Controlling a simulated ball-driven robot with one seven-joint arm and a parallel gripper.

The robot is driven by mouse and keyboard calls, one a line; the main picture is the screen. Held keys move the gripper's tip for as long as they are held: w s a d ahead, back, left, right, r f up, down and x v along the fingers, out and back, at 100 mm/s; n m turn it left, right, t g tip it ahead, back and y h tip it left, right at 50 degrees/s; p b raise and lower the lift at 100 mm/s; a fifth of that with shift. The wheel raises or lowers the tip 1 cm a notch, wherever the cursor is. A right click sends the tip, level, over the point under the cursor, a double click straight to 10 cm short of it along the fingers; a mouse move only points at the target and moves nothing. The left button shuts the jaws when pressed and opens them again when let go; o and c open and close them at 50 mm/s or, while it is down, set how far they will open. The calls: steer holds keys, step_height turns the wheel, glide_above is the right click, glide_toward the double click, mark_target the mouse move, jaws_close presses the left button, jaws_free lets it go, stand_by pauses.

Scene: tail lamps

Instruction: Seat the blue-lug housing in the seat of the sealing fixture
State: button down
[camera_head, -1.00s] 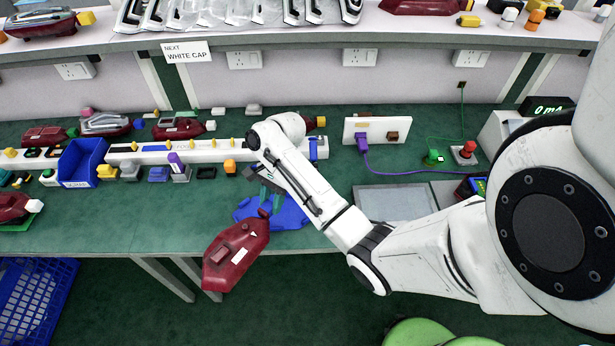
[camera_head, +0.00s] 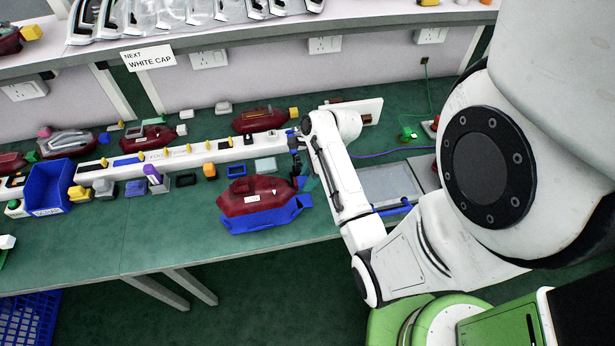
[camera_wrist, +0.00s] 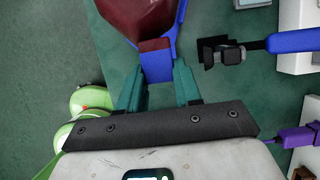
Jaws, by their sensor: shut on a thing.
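The blue-lug housing (camera_head: 250,194) is a dark red lamp body. In the head view it lies level at the blue cradle of the sealing fixture (camera_head: 265,219), its underside hidden by the cradle's front wall. I cannot tell whether it is fully down. My gripper (camera_head: 304,180) is at its right end, partly hidden by my arm. In the wrist view the teal fingers of my gripper (camera_wrist: 157,80) are shut on the blue end piece, and the red housing (camera_wrist: 140,15) extends beyond it. A blue lever with a black clamp head (camera_wrist: 222,52) stands beside, apart from the fingers.
A white rail (camera_head: 180,155) with several small parts runs behind the cradle. Another red housing (camera_head: 262,120) with a yellow lug lies behind it. A blue bin (camera_head: 48,188) stands at the left. A grey plate (camera_head: 390,184) is right of my forearm. The table front-left is clear.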

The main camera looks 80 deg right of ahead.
steer(key=b, duration=0.2)
glide_above(305, 200)
steer(key=s, duration=0.1)
steer(key=shift+s+d+f, duration=0.1)
steer(key=shift+f, duration=1.3)
steer(key=shift+d+f, duration=0.1)
steer(key=shift+f, duration=1.3)
steer(key=shift+r+p, duration=0.1)
steer(key=shift+p, duration=0.7)
steer(key=shift+f, duration=0.55)
steer(key=shift+f+b, duration=0.45)
steer(key=shift+f, duration=0.55)
